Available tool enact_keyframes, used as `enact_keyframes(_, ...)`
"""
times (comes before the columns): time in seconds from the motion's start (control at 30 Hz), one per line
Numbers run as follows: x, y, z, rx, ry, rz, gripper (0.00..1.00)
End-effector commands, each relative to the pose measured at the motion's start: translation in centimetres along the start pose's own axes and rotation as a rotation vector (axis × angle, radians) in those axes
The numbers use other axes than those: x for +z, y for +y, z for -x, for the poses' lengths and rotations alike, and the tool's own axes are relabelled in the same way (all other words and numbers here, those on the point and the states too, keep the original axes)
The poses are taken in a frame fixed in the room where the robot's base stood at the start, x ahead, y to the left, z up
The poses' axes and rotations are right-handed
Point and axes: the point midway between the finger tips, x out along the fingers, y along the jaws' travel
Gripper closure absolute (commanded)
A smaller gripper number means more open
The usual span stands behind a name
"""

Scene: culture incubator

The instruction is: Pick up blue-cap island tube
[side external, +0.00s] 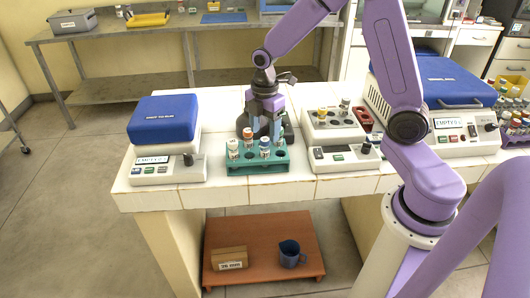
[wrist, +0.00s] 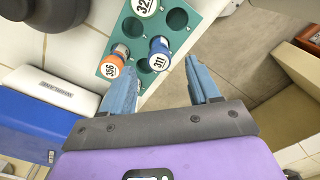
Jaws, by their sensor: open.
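The blue-cap tube (wrist: 158,58), labelled 311, stands in the teal rack (wrist: 186,38). In the side view the blue-cap tube (side external: 265,147) is near the middle of the rack (side external: 257,169) on the white tiled bench. My gripper (wrist: 160,68) is open, its fingers spread to either side of the blue-cap tube in the wrist picture; I cannot tell its exact height over it. In the side view my gripper (side external: 263,128) is at the rack, partly hidden behind the tubes. Nothing is seen held.
An orange-cap tube (wrist: 115,60) and a white-cap tube (wrist: 145,6) stand close by in the rack. A blue-lidded machine (side external: 165,122) is left of the rack. A grey device with tubes (side external: 338,127) is right. Tiled bench shows in front.

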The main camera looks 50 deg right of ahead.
Motion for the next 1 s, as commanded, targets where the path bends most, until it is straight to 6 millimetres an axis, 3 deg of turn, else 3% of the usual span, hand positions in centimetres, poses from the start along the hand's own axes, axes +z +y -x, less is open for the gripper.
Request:
enact_keyframes(0.4, 0.2, 0.0, -4.7, -0.003, 0.0, 0.0, 0.39)
enact_keyframes(0.7, 0.1, 0.1, -5.1, 0.0, 0.0, 0.001, 0.39)
enact_keyframes(0.73, 0.1, 0.1, -5.1, 0.0, 0.0, 0.001, 0.42)
enact_keyframes(0.77, 0.2, 0.1, -5.1, 0.0, 0.0, 0.001, 0.52)
enact_keyframes(0.9, 0.1, 0.1, -5.1, 0.0, 0.0, 0.001, 0.98)
enact_keyframes(1.0, 0.1, 0.1, -5.1, 0.0, 0.0, 0.001, 0.99)
